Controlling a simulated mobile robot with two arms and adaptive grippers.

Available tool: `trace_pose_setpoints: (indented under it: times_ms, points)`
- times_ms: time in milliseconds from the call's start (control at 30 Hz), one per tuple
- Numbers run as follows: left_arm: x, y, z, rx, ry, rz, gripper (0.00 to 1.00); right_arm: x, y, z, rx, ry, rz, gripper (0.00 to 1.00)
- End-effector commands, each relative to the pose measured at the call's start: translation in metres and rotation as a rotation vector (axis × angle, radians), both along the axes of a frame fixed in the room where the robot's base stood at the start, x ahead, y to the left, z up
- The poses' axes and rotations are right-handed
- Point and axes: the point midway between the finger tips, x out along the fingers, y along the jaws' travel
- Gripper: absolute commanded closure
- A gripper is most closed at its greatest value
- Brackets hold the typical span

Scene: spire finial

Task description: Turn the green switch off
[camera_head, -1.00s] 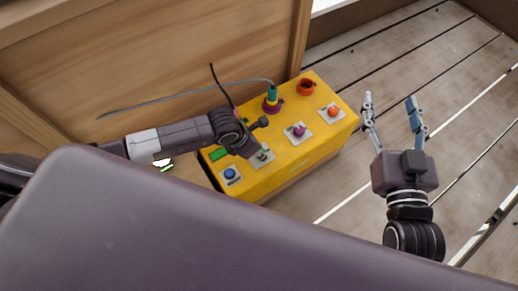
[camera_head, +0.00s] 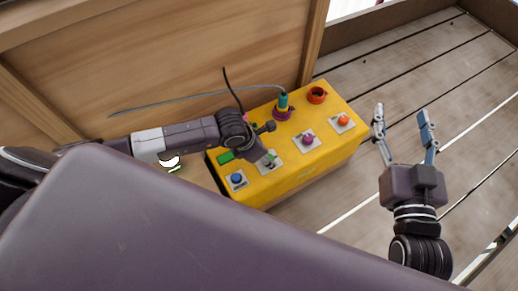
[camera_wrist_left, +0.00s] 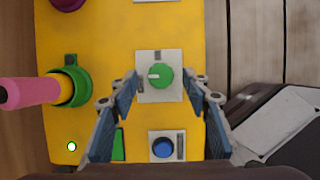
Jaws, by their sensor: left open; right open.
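The green switch (camera_wrist_left: 160,75) is a round knob with a pale mark, on a white plate on the yellow box (camera_wrist_left: 110,35). In the left wrist view it lies ahead of my open left gripper (camera_wrist_left: 166,83), between the two fingertips in the picture. Whether the fingers touch it cannot be told. In the head view my left arm covers most of that spot on the yellow box (camera_head: 315,160), and the left fingers are largely hidden. My right gripper (camera_head: 402,112) is open and empty, to the right of the box.
A blue button (camera_head: 237,178), purple knob (camera_head: 308,139) and orange knob (camera_head: 343,120) sit on the box. An orange ring (camera_head: 317,95) and a teal plug (camera_head: 283,101) with a grey cable stand behind. A wooden wall (camera_head: 200,60) rises behind; the plank floor (camera_head: 450,90) is clear.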

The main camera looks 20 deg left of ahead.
Motion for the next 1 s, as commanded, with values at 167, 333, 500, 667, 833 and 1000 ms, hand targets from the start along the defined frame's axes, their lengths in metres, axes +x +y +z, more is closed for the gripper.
trace_pose_setpoints:
  times_ms: [167,333,500,667,833,1000]
  points:
    - [-0.01,0.008,0.031,0.001,-0.002,-0.001,0.56,0.0,0.0,0.0,0.0,-0.001,0.0,0.43]
    - [-0.02,0.016,0.062,0.001,-0.002,-0.002,0.56,0.0,0.0,0.0,0.0,-0.001,0.0,0.43]
    - [-0.028,0.022,0.085,0.001,-0.002,-0.001,0.56,0.0,0.0,0.001,0.0,-0.002,0.0,0.43]
    - [-0.032,0.024,0.095,0.001,0.001,-0.001,0.56,0.0,0.0,0.001,0.0,-0.002,0.0,0.43]
    - [-0.033,0.024,0.097,0.001,0.001,0.0,0.56,0.0,0.0,0.001,0.0,-0.002,0.0,0.43]
    - [-0.033,0.024,0.097,0.001,0.001,-0.001,0.56,0.0,0.0,0.001,0.0,-0.002,0.0,0.43]
